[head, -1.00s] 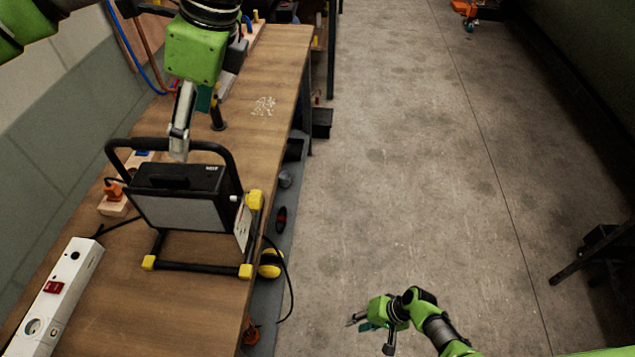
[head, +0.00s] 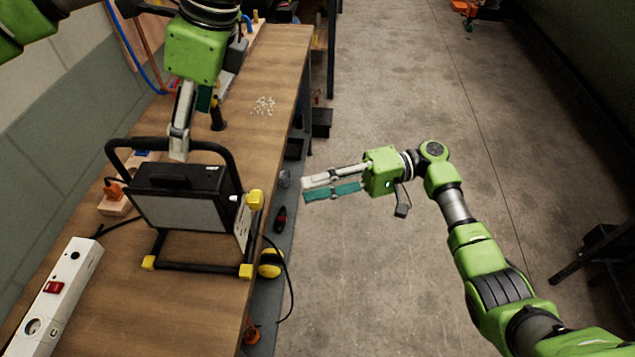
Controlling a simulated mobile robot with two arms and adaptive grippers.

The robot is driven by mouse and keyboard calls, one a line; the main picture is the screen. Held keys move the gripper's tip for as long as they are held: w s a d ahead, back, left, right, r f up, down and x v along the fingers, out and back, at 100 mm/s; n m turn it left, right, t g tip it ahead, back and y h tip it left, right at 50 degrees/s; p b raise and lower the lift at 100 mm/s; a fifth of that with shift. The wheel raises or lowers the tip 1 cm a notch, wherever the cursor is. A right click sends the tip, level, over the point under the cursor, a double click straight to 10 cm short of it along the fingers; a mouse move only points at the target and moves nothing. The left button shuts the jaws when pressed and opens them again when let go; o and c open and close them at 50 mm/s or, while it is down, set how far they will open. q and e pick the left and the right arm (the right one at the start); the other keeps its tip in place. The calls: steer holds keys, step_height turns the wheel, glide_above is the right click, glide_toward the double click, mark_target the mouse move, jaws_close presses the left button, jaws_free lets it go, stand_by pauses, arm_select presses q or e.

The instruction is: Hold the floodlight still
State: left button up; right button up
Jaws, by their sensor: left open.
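The floodlight (head: 185,210) stands on the wooden bench in the head view, a black lamp in a black tube frame with yellow feet. Its handle arches over the top. My left gripper (head: 185,148) is open and points down at the lamp's top, by the handle. Its far finger is partly hidden, and I cannot tell whether it touches the lamp.
On the wooden bench (head: 130,310), a white power strip (head: 58,290) with a red switch lies at front left. Small pale bits (head: 263,106) lie farther back.

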mark_target(191, 189)
arm_select(q)
steer(key=shift+f, duration=0.25)
steer(key=x, duration=1.3)
steer(key=shift+a+f, duration=0.1)
steer(key=shift+f, duration=0.05)
arm_select(e)
steer(key=shift+s+r, duration=0.15)
steer(key=shift+r, duration=0.55)
